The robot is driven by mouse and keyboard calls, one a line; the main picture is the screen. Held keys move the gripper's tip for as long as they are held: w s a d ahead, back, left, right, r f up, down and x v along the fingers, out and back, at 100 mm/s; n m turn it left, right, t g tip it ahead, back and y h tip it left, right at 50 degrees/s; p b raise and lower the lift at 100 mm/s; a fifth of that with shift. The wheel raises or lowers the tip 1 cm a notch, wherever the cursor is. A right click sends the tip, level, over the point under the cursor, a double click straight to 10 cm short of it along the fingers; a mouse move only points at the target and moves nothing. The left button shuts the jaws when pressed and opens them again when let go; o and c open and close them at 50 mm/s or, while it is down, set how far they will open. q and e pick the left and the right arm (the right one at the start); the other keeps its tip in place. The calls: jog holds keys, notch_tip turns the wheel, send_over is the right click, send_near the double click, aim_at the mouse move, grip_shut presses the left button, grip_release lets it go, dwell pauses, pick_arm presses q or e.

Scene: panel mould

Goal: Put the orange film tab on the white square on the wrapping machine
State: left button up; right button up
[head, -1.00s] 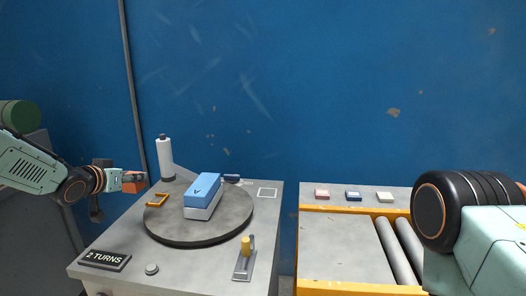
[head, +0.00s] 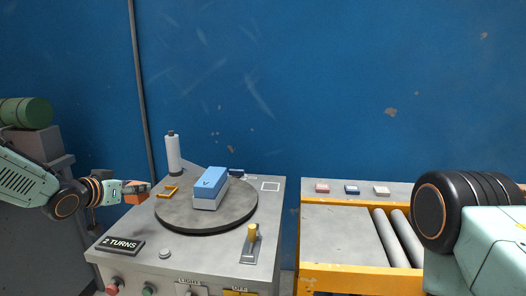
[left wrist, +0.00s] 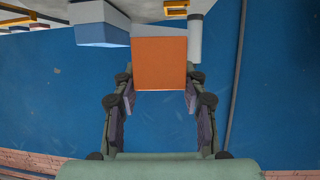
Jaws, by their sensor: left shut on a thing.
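The orange film tab (left wrist: 160,63) is held between the two fingers of my left gripper (head: 137,193). In the head view the tab (head: 135,198) shows at the fingertips, at the left side of the wrapping machine (head: 200,250). The white square (head: 271,187) is a pale outline on the machine's top, at the back right behind the turntable. It is bare and well to the right of the tab. My right gripper is out of view; only part of the right arm shows.
The turntable (head: 178,222) carries a blue and white box (head: 209,187). A white film roll (head: 172,157) stands behind it, with an orange bracket (head: 168,191) nearby. A yellow-topped lever (head: 252,237) is at the front right. A roller conveyor (head: 340,238) stands to the right.

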pick_arm(q)
jog(key=s+d+f+m+g+h, duration=0.1)
jog(key=s+d+f+m+h, duration=0.1)
jog(key=s+d, duration=0.3)
jog(key=s+d+f+m+g+h, duration=0.2)
jog(key=s+d+f+m+h, duration=0.1)
jog(key=s, duration=1)
jog(key=s+d+f+m+g+h, duration=0.2)
jog(key=s+d+f+m+h, duration=0.1)
jog(key=s+d, duration=0.5)
jog(key=shift+s+f, duration=0.85)
jog(key=shift+f, duration=0.05)
